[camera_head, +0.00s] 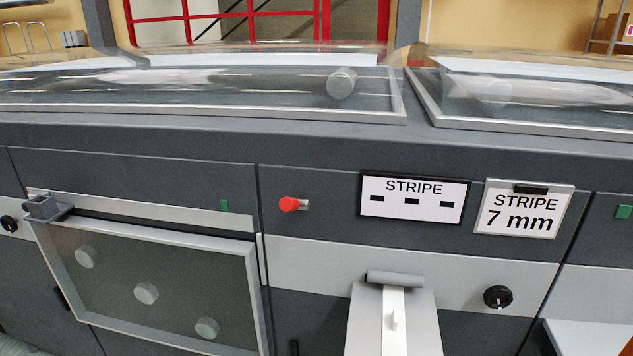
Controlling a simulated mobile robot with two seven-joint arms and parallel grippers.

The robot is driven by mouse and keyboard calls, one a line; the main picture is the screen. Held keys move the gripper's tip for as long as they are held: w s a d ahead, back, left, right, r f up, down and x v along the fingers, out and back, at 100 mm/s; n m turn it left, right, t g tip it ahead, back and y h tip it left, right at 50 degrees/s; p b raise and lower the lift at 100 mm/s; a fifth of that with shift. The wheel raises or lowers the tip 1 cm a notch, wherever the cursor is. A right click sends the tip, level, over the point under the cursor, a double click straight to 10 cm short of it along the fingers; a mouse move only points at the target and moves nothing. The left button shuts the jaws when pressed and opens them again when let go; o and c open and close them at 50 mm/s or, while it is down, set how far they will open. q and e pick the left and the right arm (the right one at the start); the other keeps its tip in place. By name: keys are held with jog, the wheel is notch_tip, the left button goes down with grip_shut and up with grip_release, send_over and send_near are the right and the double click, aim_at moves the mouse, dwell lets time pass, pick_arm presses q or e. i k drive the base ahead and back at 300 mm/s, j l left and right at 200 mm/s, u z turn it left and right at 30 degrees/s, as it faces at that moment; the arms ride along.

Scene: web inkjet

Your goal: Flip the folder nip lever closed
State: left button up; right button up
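A red knob (289,204) on a short metal stem sticks out of the dark upper panel of the machine, left of the STRIPE sign. It may be the nip lever, but no label names it and I cannot tell whether it is open or closed. A grey roller (395,279) lies across the top of a pale sloping plate (366,322) low in the middle. A white strip with a small upright tab (394,318) runs down this plate. Neither of my grippers shows in the head view.
A framed window (115,270) with several round rollers behind it is at lower left, with a grey block (45,207) at its top corner. A black knob (498,297) and a "STRIPE 7 mm" sign (522,209) are at right. Clear covers (240,90) lie on top.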

aim_at(286, 204)
jog(key=i+j, duration=0.15)
jog(key=j, duration=0.2)
jog(key=i+j, duration=0.1)
jog(key=j, duration=0.25)
jog(key=i+j, duration=0.15)
jog(key=j, duration=0.25)
jog(key=z, duration=1.55)
